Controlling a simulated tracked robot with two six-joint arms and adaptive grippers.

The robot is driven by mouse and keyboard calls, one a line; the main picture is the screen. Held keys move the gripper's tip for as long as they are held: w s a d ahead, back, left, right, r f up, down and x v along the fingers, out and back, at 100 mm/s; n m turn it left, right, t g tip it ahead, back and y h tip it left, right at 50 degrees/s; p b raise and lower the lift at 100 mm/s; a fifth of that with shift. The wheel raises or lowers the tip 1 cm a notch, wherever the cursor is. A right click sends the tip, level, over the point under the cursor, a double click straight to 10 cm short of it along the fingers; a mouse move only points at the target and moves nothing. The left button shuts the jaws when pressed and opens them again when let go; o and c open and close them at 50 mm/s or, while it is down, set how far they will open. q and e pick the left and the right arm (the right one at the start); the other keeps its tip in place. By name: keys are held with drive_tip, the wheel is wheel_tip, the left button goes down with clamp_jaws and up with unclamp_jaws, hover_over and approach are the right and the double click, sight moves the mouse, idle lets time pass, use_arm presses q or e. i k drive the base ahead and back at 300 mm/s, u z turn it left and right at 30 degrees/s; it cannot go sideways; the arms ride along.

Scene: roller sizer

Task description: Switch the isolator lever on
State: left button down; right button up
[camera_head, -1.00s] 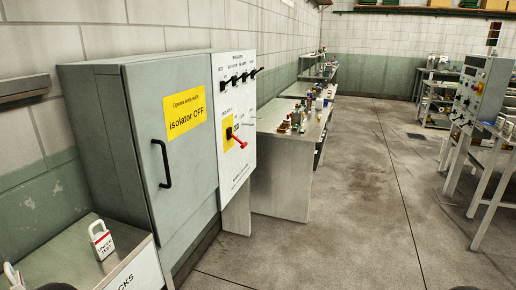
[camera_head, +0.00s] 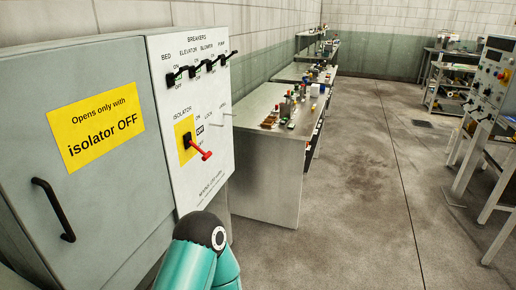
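The isolator lever (camera_head: 200,149) is a red handle on a black hub over a yellow plate, on the white panel (camera_head: 215,175) at the centre left. It points to the right and slightly down, beside the framed OFF label; the ON label is above. A teal arm link of mine with a dark joint rises at the bottom, just below the panel. No gripper shows in the view, so neither gripper's place relative to the lever can be seen.
Several black breaker levers (camera_head: 197,70) line the panel top. Left of the panel is a grey cabinet door (camera_head: 100,175) with a black handle (camera_head: 54,210) and a yellow sign. A workbench (camera_head: 265,150) with small parts stands behind. The floor (camera_head: 350,200) at the right is open.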

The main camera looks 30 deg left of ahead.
sight(206, 156)
drive_tip(key=u, duration=0.1)
drive_tip(key=i, duration=1.3)
drive_tip(key=u, duration=1)
drive_tip(key=i, duration=0.55)
drive_tip(key=u, duration=0.3)
drive_tip(key=k, duration=0.95)
drive_tip(key=u, duration=0.15)
drive_tip(key=i, duration=0.95)
drive_tip(key=z, duration=0.05)
